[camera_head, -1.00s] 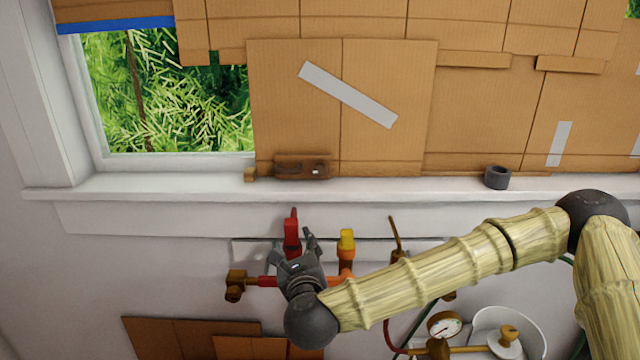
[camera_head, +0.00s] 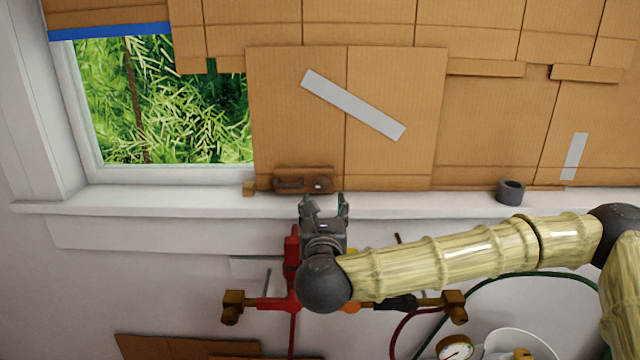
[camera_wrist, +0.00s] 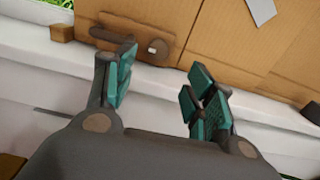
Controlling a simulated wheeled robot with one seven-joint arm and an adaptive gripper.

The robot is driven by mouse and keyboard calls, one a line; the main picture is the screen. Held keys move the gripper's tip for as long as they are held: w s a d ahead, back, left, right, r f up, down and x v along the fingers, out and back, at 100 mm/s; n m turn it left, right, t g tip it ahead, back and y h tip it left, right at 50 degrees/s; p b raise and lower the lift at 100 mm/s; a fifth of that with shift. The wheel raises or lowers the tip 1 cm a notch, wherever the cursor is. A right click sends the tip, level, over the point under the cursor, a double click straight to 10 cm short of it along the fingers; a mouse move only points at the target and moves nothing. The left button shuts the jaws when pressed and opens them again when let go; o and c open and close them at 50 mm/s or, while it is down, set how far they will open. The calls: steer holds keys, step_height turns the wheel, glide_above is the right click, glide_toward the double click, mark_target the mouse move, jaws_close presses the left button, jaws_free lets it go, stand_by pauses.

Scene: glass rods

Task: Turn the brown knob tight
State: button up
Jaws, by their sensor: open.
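My gripper (camera_head: 324,212) is open and empty in front of the window sill, pointing up toward a brown fitting (camera_head: 290,181). This fitting has a handle-like bar and a dark round part with a pale spot. In the wrist view the brown fitting (camera_wrist: 158,50) shows beyond and between my teal-padded fingers (camera_wrist: 160,85), apart from them. Brass-brown knob-like ends also show on the pipework, at left (camera_head: 233,306) and right (camera_head: 455,304). I cannot tell which of these is the brown knob.
Red valve parts (camera_head: 290,248) stand just below and left of my gripper, partly hidden by it. A dark ring (camera_head: 510,191) sits on the white sill (camera_head: 420,204). Hoses, a gauge (camera_head: 456,348) and a white bucket (camera_head: 540,345) are at lower right.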

mark_target(322, 186)
steer(key=w+p, duration=0.2)
steer(key=w, duration=0.8)
steer(key=shift+w+p, duration=0.35)
steer(key=shift+a, duration=0.1)
steer(key=c, duration=1)
